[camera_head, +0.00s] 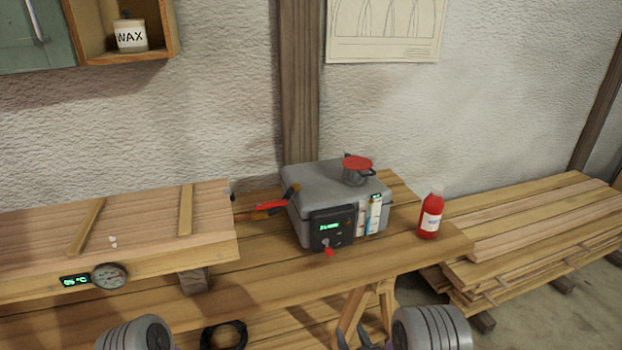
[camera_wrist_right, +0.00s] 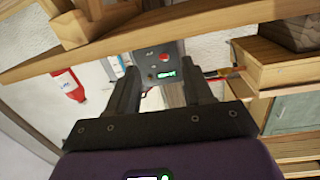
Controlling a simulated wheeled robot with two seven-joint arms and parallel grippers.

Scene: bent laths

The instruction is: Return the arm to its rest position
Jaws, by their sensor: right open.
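My right gripper (camera_wrist_right: 161,72) shows in the wrist view with its two dark fingers apart and nothing between them. In the head view, part of my right arm (camera_head: 432,328) shows at the bottom edge, in front of the workbench. Part of my left arm (camera_head: 135,333) shows at the bottom left; I cannot make out its gripper. Beyond the right fingers, the wrist view shows the grey machine (camera_wrist_right: 160,52) and the red bottle (camera_wrist_right: 68,86), both turned upside down in the picture.
The workbench (camera_head: 290,285) carries a grey machine (camera_head: 328,187) with a green display, a red bottle (camera_head: 431,216) and a long wooden box (camera_head: 140,215) with a dial gauge (camera_head: 109,276). Stacked boards (camera_head: 540,235) lie at the right. A black ring-like object (camera_head: 222,335) is below the bench edge.

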